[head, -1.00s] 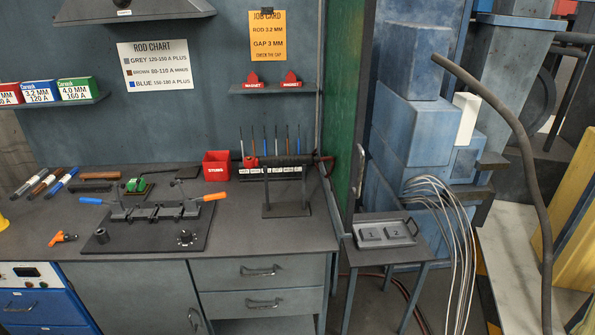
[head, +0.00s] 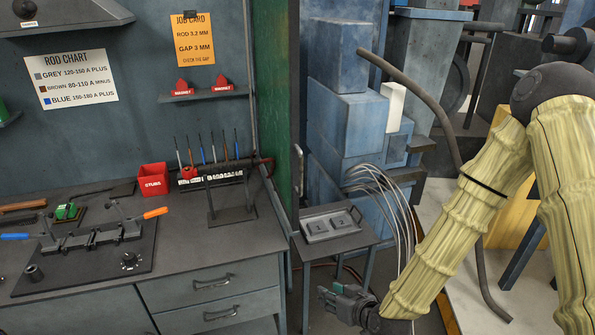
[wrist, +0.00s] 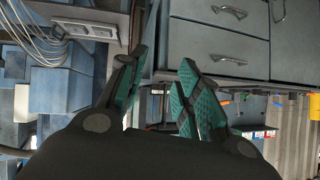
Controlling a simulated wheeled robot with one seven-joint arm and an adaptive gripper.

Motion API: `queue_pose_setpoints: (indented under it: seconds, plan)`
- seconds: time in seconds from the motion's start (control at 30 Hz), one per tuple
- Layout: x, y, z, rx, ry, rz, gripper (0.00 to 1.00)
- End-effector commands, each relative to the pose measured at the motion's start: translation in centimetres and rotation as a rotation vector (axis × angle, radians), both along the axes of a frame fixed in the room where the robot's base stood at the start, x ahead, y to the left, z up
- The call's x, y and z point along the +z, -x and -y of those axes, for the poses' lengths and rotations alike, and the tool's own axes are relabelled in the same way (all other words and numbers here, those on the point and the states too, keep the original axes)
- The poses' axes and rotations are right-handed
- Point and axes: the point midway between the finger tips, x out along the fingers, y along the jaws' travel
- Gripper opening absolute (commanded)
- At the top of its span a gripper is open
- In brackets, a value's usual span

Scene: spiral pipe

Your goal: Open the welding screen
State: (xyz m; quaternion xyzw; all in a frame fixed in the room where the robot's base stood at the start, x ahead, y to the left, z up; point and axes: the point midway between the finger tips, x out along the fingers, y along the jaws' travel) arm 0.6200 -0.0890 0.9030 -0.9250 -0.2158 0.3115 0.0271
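The welding screen (head: 273,95) is a green panel seen at a steep angle at the right end of the bench, with a dark edge. A small grey handle (head: 299,163) stands upright on that edge. My gripper (head: 338,296) is low in front of the small side table, below and right of the handle and apart from it. In the wrist view my gripper (wrist: 170,62) shows two green-padded fingers spread apart with nothing between them. I cannot make out the screen in the wrist view.
The side table (head: 362,243) carries a tray with two numbered pads (head: 330,224). White cables (head: 385,190) hang beside it. The bench drawers (head: 215,283) are left of my gripper. A thick bent hose (head: 440,115) rises behind my arm. Blue blocks (head: 345,125) stand behind the screen.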

Motion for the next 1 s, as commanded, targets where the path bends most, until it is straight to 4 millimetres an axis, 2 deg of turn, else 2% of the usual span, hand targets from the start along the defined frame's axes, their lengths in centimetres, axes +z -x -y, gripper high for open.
queue_pose_setpoints:
  seconds: [0.03,0.1,0.2,0.3,0.4,0.5,0.67,1.0]
  plan:
    - [4.4,-2.7,-0.8,0.011,-0.026,0.107,0.34]
    - [9.6,-5.5,-1.7,0.026,-0.052,0.243,0.34]
    - [16.1,-8.2,-2.6,0.041,-0.079,0.404,0.34]
    - [21.0,-9.8,-3.0,0.046,-0.095,0.521,0.34]
    - [23.9,-10.6,-3.2,0.049,-0.104,0.592,0.34]
    - [25.3,-11.0,-3.3,0.049,-0.107,0.624,0.34]
    - [25.6,-12.2,-4.0,0.051,-0.108,0.630,0.34]
    - [25.6,-16.9,-6.6,0.049,-0.107,0.626,0.34]
